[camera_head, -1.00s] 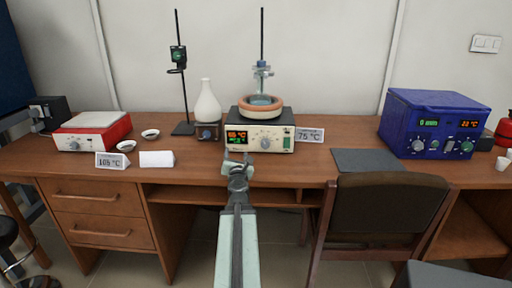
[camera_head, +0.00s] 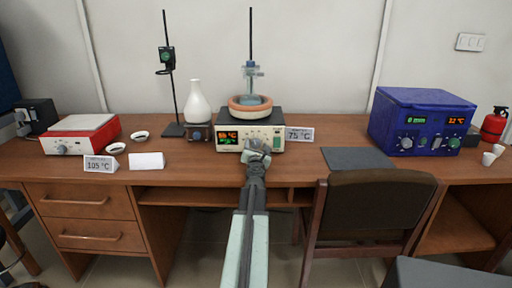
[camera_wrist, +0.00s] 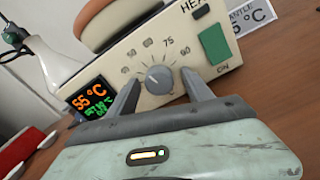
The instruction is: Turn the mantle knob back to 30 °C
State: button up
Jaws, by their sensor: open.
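The heating mantle (camera_head: 275,132) is a cream box with an orange-rimmed bowl on top. Its front carries a round grey knob (camera_wrist: 158,79) with a numbered dial, where 75 is legible near the top. The mantle's display (camera_wrist: 91,97) shows 55 °C in orange above smaller green figures. A green switch (camera_wrist: 214,44) marked ON is right of the dial. My gripper (camera_wrist: 163,86) is open, with one finger on either side of the knob; I cannot tell whether they touch it. In the head view my gripper (camera_head: 257,146) covers the knob.
A 75 °C card (camera_head: 299,134) stands right of the mantle. A white flask (camera_head: 196,101) on a small dark unit and a clamp stand (camera_head: 171,85) are on its left. The blue furnace (camera_head: 420,118) is further right, behind a dark mat (camera_head: 352,159). A chair (camera_head: 372,215) stands in front.

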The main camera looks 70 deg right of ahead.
grip_shut()
jog(key=shift+n, duration=0.3)
jog(key=n, duration=1.1)
dwell(0.4)
jog(key=shift+n, duration=0.3)
grip_release()
